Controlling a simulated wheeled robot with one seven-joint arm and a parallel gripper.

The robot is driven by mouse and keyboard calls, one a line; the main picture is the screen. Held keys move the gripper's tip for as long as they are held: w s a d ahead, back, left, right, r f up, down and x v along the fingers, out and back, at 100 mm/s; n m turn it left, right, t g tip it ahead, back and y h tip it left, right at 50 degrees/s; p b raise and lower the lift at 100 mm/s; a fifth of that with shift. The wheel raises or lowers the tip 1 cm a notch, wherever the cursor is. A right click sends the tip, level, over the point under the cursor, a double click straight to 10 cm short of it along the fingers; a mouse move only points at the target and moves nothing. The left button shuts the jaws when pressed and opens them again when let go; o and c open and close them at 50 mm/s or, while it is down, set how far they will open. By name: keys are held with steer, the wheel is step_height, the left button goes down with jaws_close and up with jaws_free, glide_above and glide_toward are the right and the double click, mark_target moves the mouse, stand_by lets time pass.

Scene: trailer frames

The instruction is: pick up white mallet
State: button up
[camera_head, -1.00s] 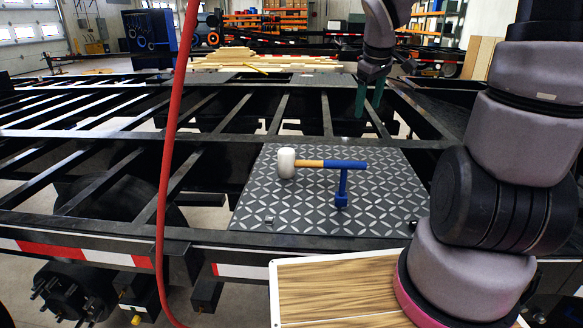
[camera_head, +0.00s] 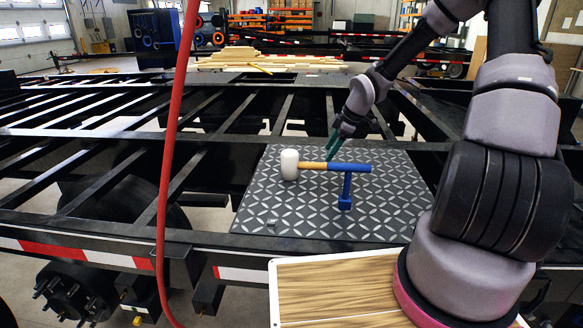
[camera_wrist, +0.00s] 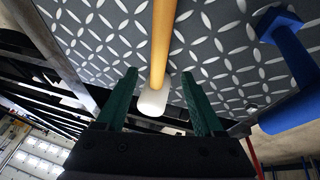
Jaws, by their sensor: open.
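The white mallet lies on a patterned metal plate, with its white head (camera_head: 289,165) at the left and its wooden handle (camera_head: 313,165) running right towards a blue tool (camera_head: 347,168). My gripper (camera_head: 331,148) has dark green fingers and is just behind the handle in the head view, near the blue tool's left end. In the wrist view my gripper (camera_wrist: 160,82) is open and empty. The white head (camera_wrist: 153,100) and handle (camera_wrist: 163,45) show in line with the gap between the fingers, seemingly beyond the tips. The exact distance is unclear.
The patterned plate (camera_head: 300,220) rests on a black trailer frame with open gaps between its beams. The blue tool (camera_wrist: 290,110) is right of the handle in the wrist view. A red hose (camera_head: 166,170) hangs at the left. A wood-topped surface (camera_head: 330,290) is in front.

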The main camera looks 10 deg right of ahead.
mark_target(319, 166)
steer(key=x, duration=0.8)
steer(key=shift+w+a+f, duration=0.15)
steer(key=shift+f, duration=0.05)
jaws_close()
stand_by(1.2)
